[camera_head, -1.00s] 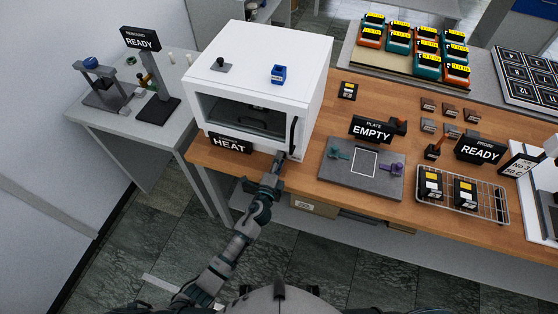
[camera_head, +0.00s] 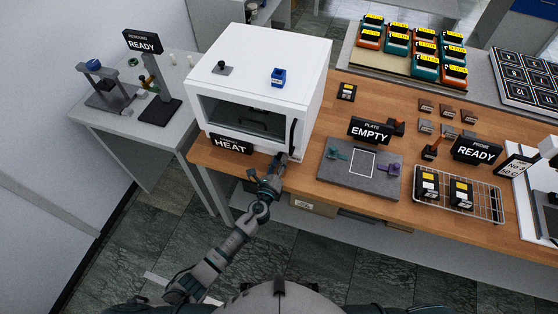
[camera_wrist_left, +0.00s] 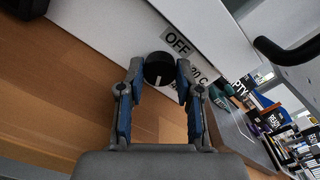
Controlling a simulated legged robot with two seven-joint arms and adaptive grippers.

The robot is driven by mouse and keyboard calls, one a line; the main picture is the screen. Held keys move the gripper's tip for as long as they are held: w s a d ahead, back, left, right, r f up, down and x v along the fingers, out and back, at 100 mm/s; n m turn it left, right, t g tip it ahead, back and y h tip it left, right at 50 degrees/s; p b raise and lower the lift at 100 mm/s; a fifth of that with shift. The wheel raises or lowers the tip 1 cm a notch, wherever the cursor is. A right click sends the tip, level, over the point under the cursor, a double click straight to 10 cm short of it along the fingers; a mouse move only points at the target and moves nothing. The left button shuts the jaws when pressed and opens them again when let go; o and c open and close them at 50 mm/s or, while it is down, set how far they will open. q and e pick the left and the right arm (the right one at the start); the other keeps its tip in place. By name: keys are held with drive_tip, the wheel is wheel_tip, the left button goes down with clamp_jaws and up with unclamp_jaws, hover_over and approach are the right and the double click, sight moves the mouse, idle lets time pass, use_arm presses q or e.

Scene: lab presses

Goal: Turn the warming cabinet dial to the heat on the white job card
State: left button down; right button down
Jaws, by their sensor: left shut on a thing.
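The white warming cabinet (camera_head: 262,68) stands at the left end of the wooden bench, with a HEAT sign (camera_head: 230,145) at its lower front. My left gripper (camera_head: 281,160) is at the cabinet's lower right front corner. In the left wrist view its fingers (camera_wrist_left: 160,76) are closed on both sides of the round black dial (camera_wrist_left: 159,69), which has a white pointer line. An OFF label (camera_wrist_left: 178,42) and a partly covered temperature label (camera_wrist_left: 200,73) are beside the dial. The white job card (camera_head: 517,164) stands at the right; its small text is not clearly readable. My right gripper is not in view.
A black door handle (camera_head: 293,135) is just above the gripper. A grey plate (camera_head: 335,178) with an EMPTY sign lies to the right. A wire rack (camera_head: 488,205) holds black blocks further right. Floor in front of the bench is clear.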

use_arm(q)
drive_tip(key=m, duration=0.2)
drive_tip(key=m+p, duration=0.1)
drive_tip(key=m, duration=0.2)
drive_tip(key=shift+s+f+m+p, duration=0.1)
drive_tip(key=shift+f+m+p, duration=0.2)
drive_tip(key=shift+f+p, duration=0.05)
idle(0.4)
drive_tip(key=c, duration=0.8)
unclamp_jaws()
drive_tip(key=shift+o, duration=0.2)
drive_tip(key=shift+r, duration=0.15)
drive_tip(key=v, duration=1.1)
drive_tip(key=shift+s, duration=0.3)
drive_tip(key=shift+a, duration=0.15)
